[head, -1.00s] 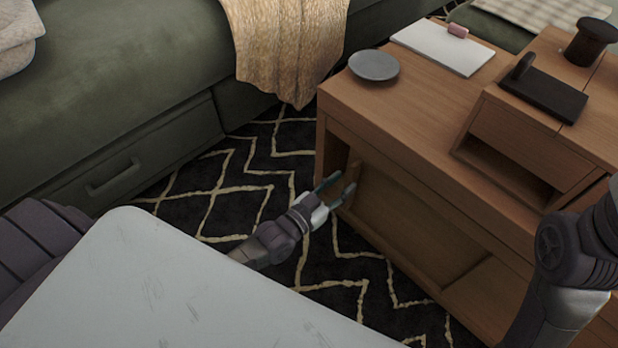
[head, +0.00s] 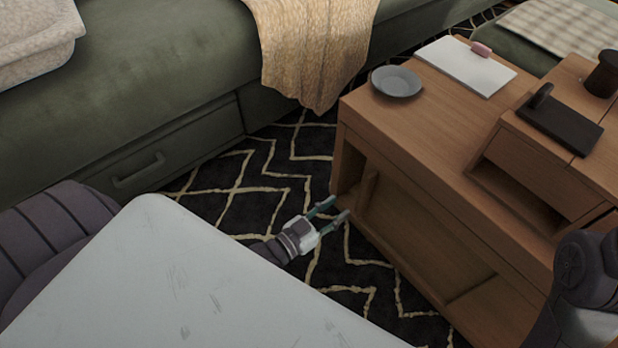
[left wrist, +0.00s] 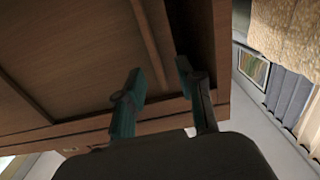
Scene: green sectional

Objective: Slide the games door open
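The games door (head: 415,235) is a wooden sliding panel in the side of the coffee table (head: 440,125). An upright wooden handle bar (head: 367,190) stands at its left edge. A dark gap shows left of the bar, and another opening shows at the panel's right end. My left gripper (head: 337,209) is open and empty, just outside the table front, short of the bar. In the left wrist view its two teal fingers (left wrist: 160,70) are spread, with the handle bar (left wrist: 151,42) and dark gap beyond them. My right gripper is out of view.
A grey plate (head: 397,82), a white notebook (head: 465,66) and a dark stand (head: 560,122) rest on the tabletop. A green sofa (head: 180,70) with a beige throw is behind. Patterned rug (head: 260,195) lies clear between sofa and table. My right arm is at the right edge.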

